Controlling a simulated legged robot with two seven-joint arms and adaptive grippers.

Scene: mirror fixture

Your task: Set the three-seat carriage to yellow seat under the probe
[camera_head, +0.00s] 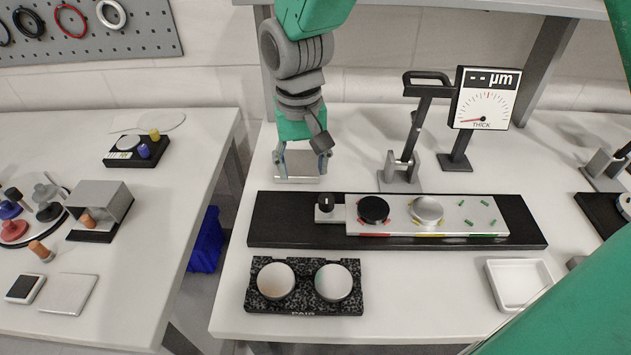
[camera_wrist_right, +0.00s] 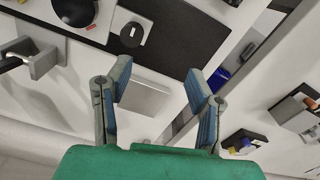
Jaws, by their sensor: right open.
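The three-seat carriage (camera_head: 346,228) is a pale plate on a long black rail (camera_head: 520,222). Its left seat has red marks and holds a black disc (camera_head: 373,210). The middle seat has yellow marks and holds a silver disc (camera_head: 427,210). The right seat has green marks and is empty. A black knob (camera_head: 327,203) stands at its left end; it also shows in the right wrist view (camera_wrist_right: 131,34). A grey lever stand (camera_head: 401,172) is behind the carriage. My right gripper (camera_head: 303,164) is open behind the knob, apart from it. My left gripper is out of view.
A silver block (camera_head: 298,180) lies below my right fingers, behind the rail. A gauge (camera_head: 485,98) marked µm and THICK stands at the back. A speckled block (camera_head: 305,304) with two pale discs and a white tray (camera_head: 522,261) are in front. A gap separates the left table.

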